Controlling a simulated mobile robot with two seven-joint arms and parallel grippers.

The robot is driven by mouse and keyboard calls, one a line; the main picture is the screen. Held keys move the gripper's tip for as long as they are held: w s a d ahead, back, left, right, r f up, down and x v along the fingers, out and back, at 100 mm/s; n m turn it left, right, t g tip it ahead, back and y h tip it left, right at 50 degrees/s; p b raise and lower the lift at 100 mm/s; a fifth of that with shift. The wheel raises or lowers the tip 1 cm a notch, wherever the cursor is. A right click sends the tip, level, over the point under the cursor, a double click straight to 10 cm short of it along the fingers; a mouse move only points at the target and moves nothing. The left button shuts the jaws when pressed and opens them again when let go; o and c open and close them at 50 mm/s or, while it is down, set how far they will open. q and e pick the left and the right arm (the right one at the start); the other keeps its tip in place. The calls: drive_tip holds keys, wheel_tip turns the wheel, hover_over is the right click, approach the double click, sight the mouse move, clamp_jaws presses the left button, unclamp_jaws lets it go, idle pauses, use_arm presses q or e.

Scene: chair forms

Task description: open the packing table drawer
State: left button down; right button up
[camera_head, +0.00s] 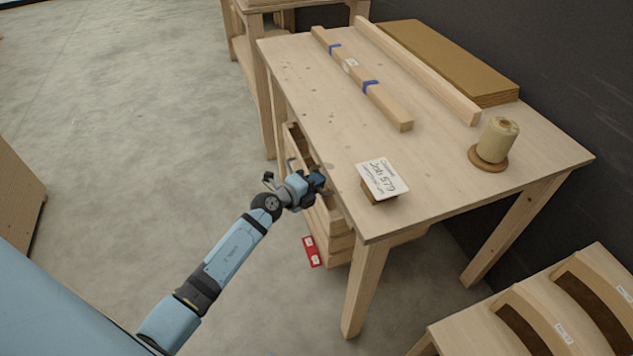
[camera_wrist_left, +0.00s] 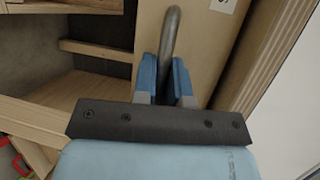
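The packing table (camera_head: 440,190) is pale wood. Its drawer (camera_head: 292,135) is under the left edge of the top and stands out a little from the table, with a dark gap showing behind its front. My left gripper (camera_head: 318,181) is at the drawer front, beside the table edge. In the left wrist view the grey curved drawer handle (camera_wrist_left: 170,35) passes between the two blue fingers (camera_wrist_left: 165,85), which sit close on both sides of it. The gripper hides part of the drawer front in the head view. My right gripper is not in view.
On the table are wooden bars (camera_head: 362,80), a brown board stack (camera_head: 450,62), a twine spool (camera_head: 497,139) and a job card (camera_head: 382,180). A red tag (camera_head: 311,251) shows below the drawer. Chair parts (camera_head: 540,320) are at lower right.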

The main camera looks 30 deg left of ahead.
use_arm(q)
drive_tip(key=s+a, duration=1.5)
drive_tip(key=s, duration=0.1)
drive_tip(key=shift+s, duration=0.4)
drive_tip(key=c, duration=1.4)
unclamp_jaws()
drive_tip(key=shift+c, duration=0.2)
drive_tip(key=p+v, duration=0.1)
drive_tip(key=v, duration=1.2)
drive_tip(key=shift+s+r, duration=0.2)
drive_tip(key=shift+s, duration=0.2)
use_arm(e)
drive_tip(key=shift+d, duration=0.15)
use_arm(q)
drive_tip(key=shift+a, duration=0.1)
